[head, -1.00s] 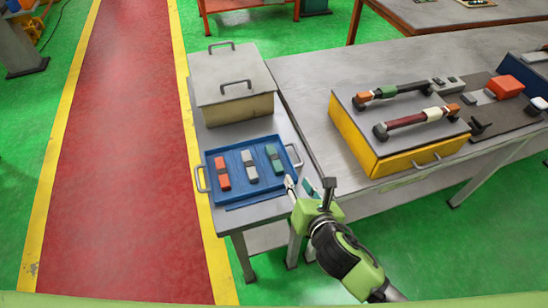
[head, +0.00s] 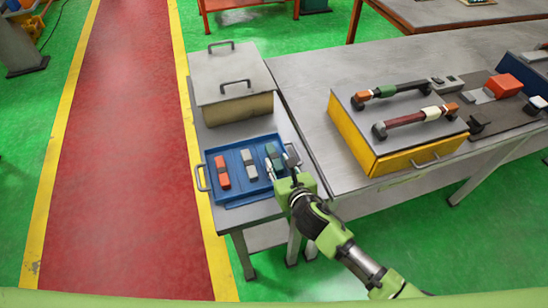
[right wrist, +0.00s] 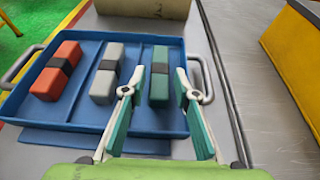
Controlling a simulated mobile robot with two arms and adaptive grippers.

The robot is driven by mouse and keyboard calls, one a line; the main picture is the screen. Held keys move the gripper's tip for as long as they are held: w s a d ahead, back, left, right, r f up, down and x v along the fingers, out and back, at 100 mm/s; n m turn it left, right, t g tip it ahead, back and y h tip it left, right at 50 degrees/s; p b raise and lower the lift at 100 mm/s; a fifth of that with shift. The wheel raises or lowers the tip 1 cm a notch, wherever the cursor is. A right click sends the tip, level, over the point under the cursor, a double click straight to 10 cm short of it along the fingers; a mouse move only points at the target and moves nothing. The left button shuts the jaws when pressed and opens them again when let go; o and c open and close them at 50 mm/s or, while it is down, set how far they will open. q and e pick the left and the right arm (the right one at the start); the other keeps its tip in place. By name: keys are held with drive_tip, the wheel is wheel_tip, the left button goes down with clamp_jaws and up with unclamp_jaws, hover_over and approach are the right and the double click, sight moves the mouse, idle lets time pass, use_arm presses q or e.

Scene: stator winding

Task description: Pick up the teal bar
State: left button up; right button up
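The teal bar (right wrist: 160,77) with a dark band lies in the right part of the blue tray (right wrist: 75,137). In the head view the teal bar (head: 271,152) is partly covered by my right gripper (head: 279,164). In the right wrist view my right gripper (right wrist: 158,92) is open, with one finger on each side of the teal bar's near end. I cannot tell whether the fingers touch it. The left finger is between the grey bar (right wrist: 108,72) and the teal bar. My left gripper is not in view.
A red bar (right wrist: 57,70) lies in the tray's left part. A lidded metal box (head: 232,85) stands behind the tray. A yellow case (head: 375,143) with handles stands on the bench to the right.

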sight(274, 157)
drive_tip(key=shift+x, duration=2.35)
clamp_jaws()
drive_tip(key=shift+r, duration=0.1)
